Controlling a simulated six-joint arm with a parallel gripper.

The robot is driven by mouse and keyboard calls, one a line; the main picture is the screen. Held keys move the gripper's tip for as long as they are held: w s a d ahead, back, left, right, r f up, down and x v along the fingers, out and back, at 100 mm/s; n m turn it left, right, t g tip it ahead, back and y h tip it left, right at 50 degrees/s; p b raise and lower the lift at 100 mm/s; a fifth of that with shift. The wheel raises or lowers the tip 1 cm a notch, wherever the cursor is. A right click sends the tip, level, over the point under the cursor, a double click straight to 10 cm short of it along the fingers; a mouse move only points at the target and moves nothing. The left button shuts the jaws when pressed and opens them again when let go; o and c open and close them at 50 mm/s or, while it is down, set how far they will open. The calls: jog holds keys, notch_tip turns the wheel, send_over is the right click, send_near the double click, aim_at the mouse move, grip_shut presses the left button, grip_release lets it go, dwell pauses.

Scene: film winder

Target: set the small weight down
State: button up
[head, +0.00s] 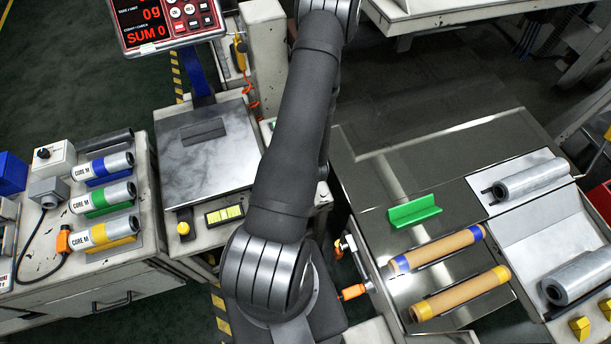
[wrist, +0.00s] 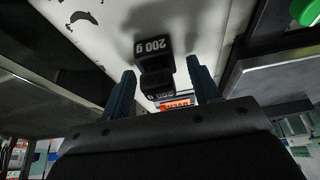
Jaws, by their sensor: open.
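In the wrist view my gripper (wrist: 162,88) is open, one blue finger on each side. A smaller dark block (wrist: 157,82) lies between the fingers, with lettering too small to read. I cannot tell whether it is a separate weight or part of the first, or whether the fingers touch it. In the head view my gripper is out of frame beyond the top edge, and no weight shows there.
The head view shows a scale plate (head: 226,158) and a red display (head: 150,20) reading 0 g and SUM 0. Several labelled cores (head: 103,198) lie at left. At right are a green bracket (head: 414,211) and tan rolls (head: 440,252). An orange label (wrist: 175,103) shows in the wrist view.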

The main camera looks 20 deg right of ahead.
jog(key=v, duration=1.1)
jog(key=shift+s+r, duration=0.2)
jog(key=shift+r, duration=0.15)
jog(key=shift+x, duration=6.15)
jog(key=shift+r, duration=0.1)
